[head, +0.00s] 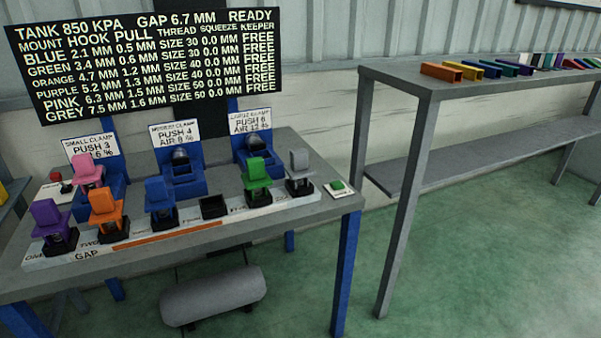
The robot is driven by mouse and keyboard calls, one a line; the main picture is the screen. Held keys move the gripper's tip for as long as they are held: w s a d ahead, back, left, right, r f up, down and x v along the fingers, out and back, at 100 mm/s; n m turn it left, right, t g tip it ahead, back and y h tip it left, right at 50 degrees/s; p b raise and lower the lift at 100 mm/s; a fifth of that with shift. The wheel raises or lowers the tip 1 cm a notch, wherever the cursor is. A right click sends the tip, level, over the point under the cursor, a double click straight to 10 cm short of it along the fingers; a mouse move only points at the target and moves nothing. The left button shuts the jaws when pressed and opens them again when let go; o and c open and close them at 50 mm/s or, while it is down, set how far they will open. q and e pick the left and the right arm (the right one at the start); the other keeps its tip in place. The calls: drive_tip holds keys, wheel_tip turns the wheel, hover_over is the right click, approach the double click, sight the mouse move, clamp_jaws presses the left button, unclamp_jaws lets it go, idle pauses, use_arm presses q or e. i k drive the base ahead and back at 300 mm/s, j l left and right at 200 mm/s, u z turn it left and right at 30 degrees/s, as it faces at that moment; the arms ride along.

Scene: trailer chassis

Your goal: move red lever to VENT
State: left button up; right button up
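A small red part (57,177), which looks like the red lever's knob, stands on a pale base at the left end of the grey workbench (325,208). It is small, partly behind the pink and purple pieces, and its position and any VENT mark are too small to read. A grey tank-like cylinder (213,295) lies under the bench. The black board (145,65) above the bench reads TANK 850 KPA, GAP 6.7 MM, READY. Neither of my grippers is in view.
Purple (48,215), pink (88,170), orange (104,202), blue (160,191), green (255,170) and grey (299,160) pieces stand on the bench. Blue clamp stations with signs stand behind. A green button (337,185) is at the right. A second table (480,85) holds coloured bars.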

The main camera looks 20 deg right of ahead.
sight(55, 177)
drive_tip(key=i+j+z, duration=0.15)
drive_tip(key=i+j, duration=0.2)
drive_tip(key=i+j+z, duration=0.15)
drive_tip(key=i+j, duration=0.2)
drive_tip(key=i+j+z, duration=0.15)
drive_tip(key=i+j, duration=0.15)
drive_tip(key=j, duration=0.3)
